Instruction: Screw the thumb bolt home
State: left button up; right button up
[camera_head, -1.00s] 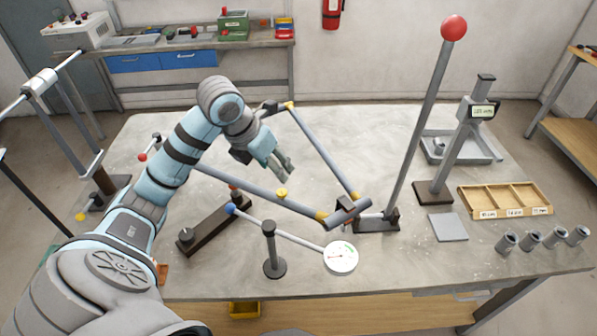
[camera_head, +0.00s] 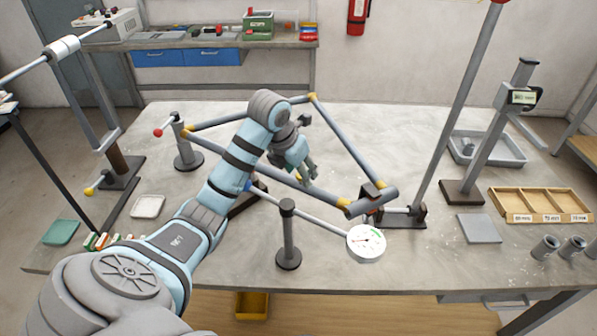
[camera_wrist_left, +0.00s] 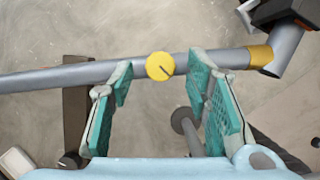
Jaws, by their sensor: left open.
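The thumb bolt (camera_wrist_left: 160,66) is a yellow round head with a dark line across it, sitting on a grey-blue frame tube (camera_wrist_left: 60,78). In the head view the bolt (camera_head: 299,178) is a small yellow spot, partly hidden by my left gripper (camera_head: 309,176). In the left wrist view my left gripper (camera_wrist_left: 160,70) is open, its green-padded fingers on either side of the bolt head with gaps at both sides. Nothing is held. How far the bolt is screwed in cannot be told. My right gripper is not in view.
A dial gauge (camera_head: 366,243) on a rod and a post (camera_head: 289,240) stand in front of the tube. A tall pole (camera_head: 460,105) rises to the right. A compartment tray (camera_head: 540,205) lies farther right. The rear tabletop is mostly clear.

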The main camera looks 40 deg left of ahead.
pick_arm(q)
jog(key=shift+w, duration=0.1)
grip_shut()
jog(key=shift+m, duration=0.3)
jog(key=m+h, duration=0.2)
jog(key=m, duration=0.2)
jog(key=shift+a, duration=0.2)
jog(key=m+h, duration=0.1)
jog(key=m, duration=0.1)
jog(key=m+g, duration=0.1)
jog(key=m, duration=0.2)
jog(key=shift+w+a+m+g+h+p, duration=0.2)
jog(key=shift+m+g+h+p, duration=0.1)
jog(key=shift+h+p, duration=0.1)
jog(key=m, duration=0.2)
jog(key=m+g, duration=0.1)
jog(key=m, duration=0.1)
jog(key=m+g+h, duration=0.1)
jog(key=m, duration=0.1)
jog(key=shift+w, duration=0.3)
jog(key=shift+w+f+m+g+b, duration=0.1)
jog(key=shift+m+g+b, duration=0.55)
jog(key=shift+m, duration=1.15)
jog(key=shift+a+g, duration=0.1)
jog(key=shift+g, duration=0.15)
